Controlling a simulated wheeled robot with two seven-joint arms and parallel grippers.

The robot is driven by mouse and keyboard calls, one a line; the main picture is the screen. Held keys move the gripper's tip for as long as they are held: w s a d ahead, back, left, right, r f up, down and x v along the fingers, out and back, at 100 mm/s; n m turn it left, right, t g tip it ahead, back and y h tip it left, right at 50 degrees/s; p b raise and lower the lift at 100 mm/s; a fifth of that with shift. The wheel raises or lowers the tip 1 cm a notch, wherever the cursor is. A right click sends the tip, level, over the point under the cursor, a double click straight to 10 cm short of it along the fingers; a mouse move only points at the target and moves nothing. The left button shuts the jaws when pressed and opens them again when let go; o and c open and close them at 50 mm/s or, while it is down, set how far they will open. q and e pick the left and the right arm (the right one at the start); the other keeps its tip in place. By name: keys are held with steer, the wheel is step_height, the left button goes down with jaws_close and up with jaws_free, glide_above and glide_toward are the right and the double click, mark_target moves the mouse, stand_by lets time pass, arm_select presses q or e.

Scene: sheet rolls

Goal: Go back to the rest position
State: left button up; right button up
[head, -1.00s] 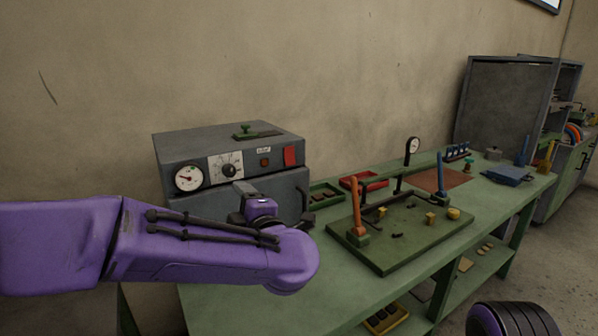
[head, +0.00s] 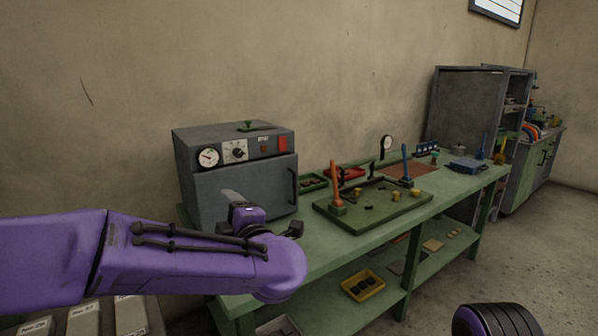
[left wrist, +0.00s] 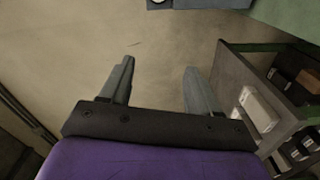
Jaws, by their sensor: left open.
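My left arm reaches in from the left in the head view, and its purple wrist hides part of the bench and the front of the grey oven. My left gripper (head: 265,225) is in front of the grey oven in that view. My right gripper does not show. A dark round part at the bottom right of the head view is too cropped to tell.
The green workbench (head: 300,262) carries the grey oven (head: 240,185) and a green fixture board (head: 375,218). A yellow tray (head: 363,286) sits on the lower shelf. A grey cabinet (head: 465,105) stands at the far end. Open floor (head: 540,235) lies right of the bench.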

arm_select(q)
steer(key=s+a+f+m+g+h, duration=0.1)
steer(key=s+a+f+m+h, duration=0.2)
steer(key=f, duration=0.8)
steer(key=s+a+f+m+g+h, duration=0.1)
steer(key=s+f+m+h, duration=0.3)
steer(key=f, duration=0.7)
steer(key=s+a+f+m+g, duration=0.15)
steer(key=f+m, duration=0.35)
steer(key=f, duration=0.6)
steer(key=s+a+f+m+g, duration=0.1)
steer(key=s+a+f+g, duration=0.1)
steer(key=s+f, duration=0.4)
steer(key=s+a+f+m+g, duration=0.1)
steer(key=s+a+f+g, duration=0.2)
steer(key=s, duration=1)
steer(key=s+a+f+m+g, duration=0.1)
steer(key=s+a+f+g, duration=0.2)
steer(key=s+f, duration=0.6)
steer(key=s+a, duration=0.1)
steer(key=a, duration=0.1)
steer(key=shift+s+a, duration=0.2)
steer(key=shift+a, duration=0.2)
steer(key=shift+w, duration=0.1)
